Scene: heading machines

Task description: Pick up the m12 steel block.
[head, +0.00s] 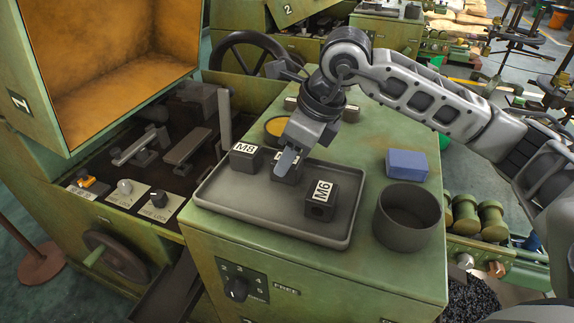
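A grey tray (220,207) on the green machine top holds three dark blocks. The block at the left is labelled M8 (246,161), and the one at the right is labelled M6 (320,203). A third dark block (277,176) sits between them, mostly covered by my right gripper (287,163), so its label is hidden. My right gripper points down at this middle block, its fingers over or beside it. I cannot tell whether the fingers touch or grip it. My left gripper is out of view.
A dark round bowl (408,222) stands right of the tray, with a blue block (406,165) behind it. A yellow-topped round dish (275,127) is behind the tray. An open orange-lined cover (115,60) rises at the left. The tray's front is bare.

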